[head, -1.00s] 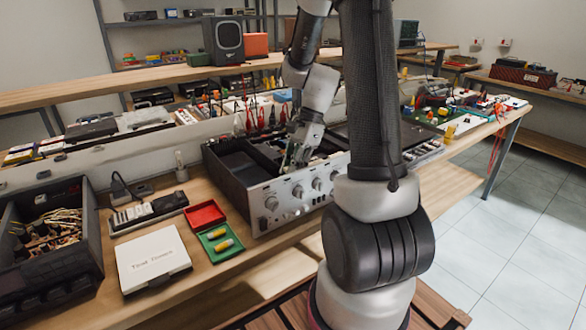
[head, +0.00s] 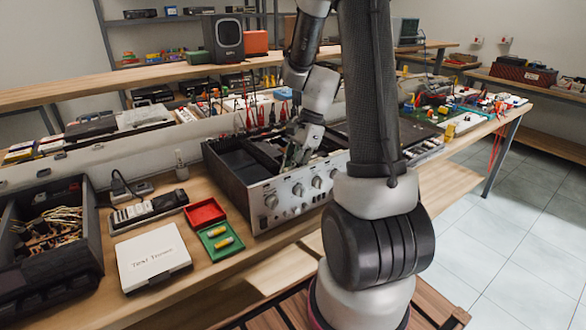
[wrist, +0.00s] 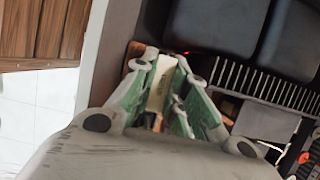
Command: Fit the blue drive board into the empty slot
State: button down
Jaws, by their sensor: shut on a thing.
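The silver-fronted amplifier case (head: 262,203) stands open-topped on the bench. My gripper (head: 296,157) reaches down into its open top, just behind the front panel. In the wrist view my gripper (wrist: 162,72) is shut on a narrow board (wrist: 160,86), which shows as a pale edge between green-sided fingers. I see no blue on it from here. The board's lower end and the slot under it are hidden, so I cannot tell whether it is seated. Dark blocks (wrist: 217,22) and a row of metal fins (wrist: 262,84) lie beside the fingers.
A white box (head: 152,257) and a black bin of wires (head: 45,240) stand farther left. Cluttered boards lie to the right.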

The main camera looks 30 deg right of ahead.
jog(key=shift+f, duration=0.3)
dwell(0.5)
jog(key=c, duration=1.3)
grip_release()
jog(key=shift+c, duration=0.2)
jog(key=v, duration=1.2)
